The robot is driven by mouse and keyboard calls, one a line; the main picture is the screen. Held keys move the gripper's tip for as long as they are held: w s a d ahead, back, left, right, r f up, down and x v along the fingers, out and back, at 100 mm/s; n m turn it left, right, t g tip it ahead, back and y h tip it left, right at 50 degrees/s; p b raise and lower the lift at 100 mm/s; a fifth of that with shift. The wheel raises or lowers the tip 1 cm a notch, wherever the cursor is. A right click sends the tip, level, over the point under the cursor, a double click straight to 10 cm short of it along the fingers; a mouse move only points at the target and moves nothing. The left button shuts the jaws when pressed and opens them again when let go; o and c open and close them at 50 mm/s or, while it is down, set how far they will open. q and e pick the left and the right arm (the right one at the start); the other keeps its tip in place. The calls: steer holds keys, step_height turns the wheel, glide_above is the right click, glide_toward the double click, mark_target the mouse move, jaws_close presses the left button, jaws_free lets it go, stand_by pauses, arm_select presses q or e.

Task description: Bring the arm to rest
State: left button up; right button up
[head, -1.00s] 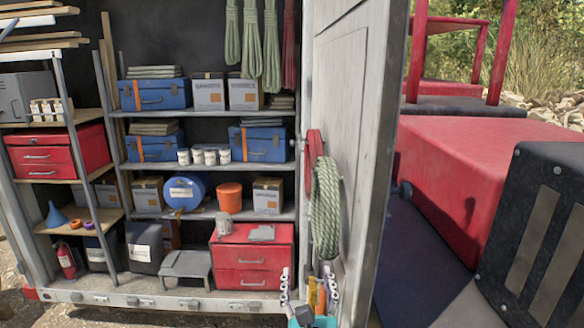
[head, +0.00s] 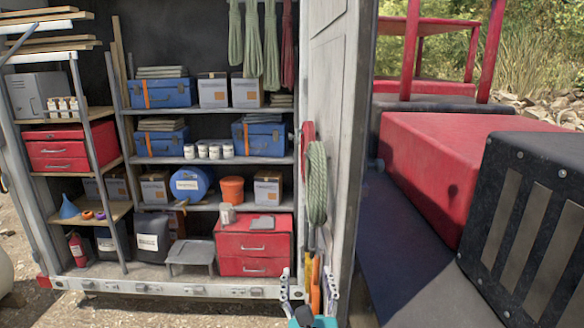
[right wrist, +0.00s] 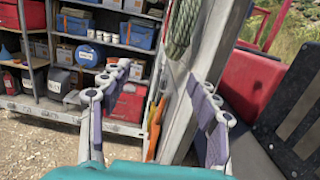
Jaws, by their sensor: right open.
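My right gripper (head: 308,290) is low in the head view, in front of the open cabinet door. In the right wrist view its two fingers (right wrist: 158,85) are spread wide with nothing between them. Seen past the fingers are the door edge and hanging tools, with no visible contact. Most of the right arm is out of sight. My left gripper is in neither view.
The open door (head: 327,140) carries a coiled green rope (head: 317,185) and orange-handled tools (head: 315,283). Shelves behind hold blue cases, boxes and a red drawer unit (head: 253,247). Red blocks (head: 435,160) and a black panelled box (head: 535,220) stand right. Gravel lies in front.

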steer(key=s+d+f+m+g+h+b, duration=0.35)
steer(key=d+f+m+b, duration=0.5)
steer(key=f+m, duration=0.4)
steer(key=s+d+f+m+g+h+b, duration=0.3)
steer(key=d+f+m+b, duration=0.55)
steer(key=f, duration=0.75)
arm_select(q)
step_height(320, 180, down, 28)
steer(key=b, duration=1)
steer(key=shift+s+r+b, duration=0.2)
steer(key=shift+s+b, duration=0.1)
steer(key=shift+b, duration=0.1)
arm_select(e)
steer(key=s+a+f+m+g+y, duration=0.1)
steer(key=s+f+m, duration=0.4)
steer(key=f, duration=0.5)
steer(key=s+a+f+m+g+y, duration=0.1)
steer(key=s+f+m+g+y, duration=0.3)
steer(key=f+m, duration=0.6)
steer(key=shift+s+a+m+g+y, duration=0.15)
steer(key=shift+s+m+g+y, duration=0.2)
steer(key=shift+y, duration=0.1)
